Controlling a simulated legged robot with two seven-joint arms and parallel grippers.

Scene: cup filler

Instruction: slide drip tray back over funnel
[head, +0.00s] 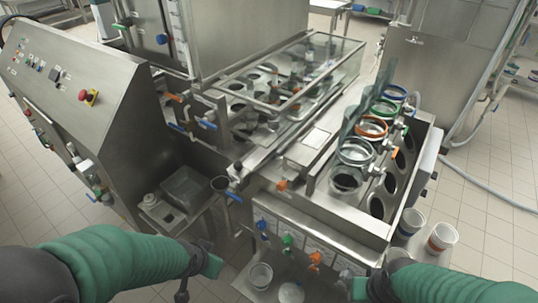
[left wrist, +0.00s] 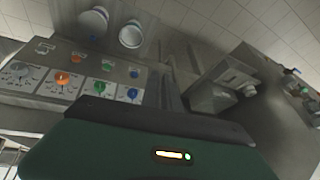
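A grey square tray (head: 185,188), which looks like the drip tray, sits low between the control cabinet and the filler. A small dark round opening (head: 220,184), possibly the funnel, is just right of it, beside rather than under it. In the left wrist view a grey boxy part (left wrist: 212,97), perhaps the same tray, shows right of centre. My left gripper (head: 200,268) is in front of and below the tray, apart from it; its fingers are too unclear to judge. My right gripper (head: 362,288) is at the lower edge, near the cups, its fingers mostly hidden.
The control cabinet (head: 75,85) stands left, with a red stop button. Coloured valve knobs (head: 287,240) line the filler's front; they also show in the left wrist view (left wrist: 62,80). White cups (head: 441,237) stand at the right, and others (head: 260,275) below the knobs.

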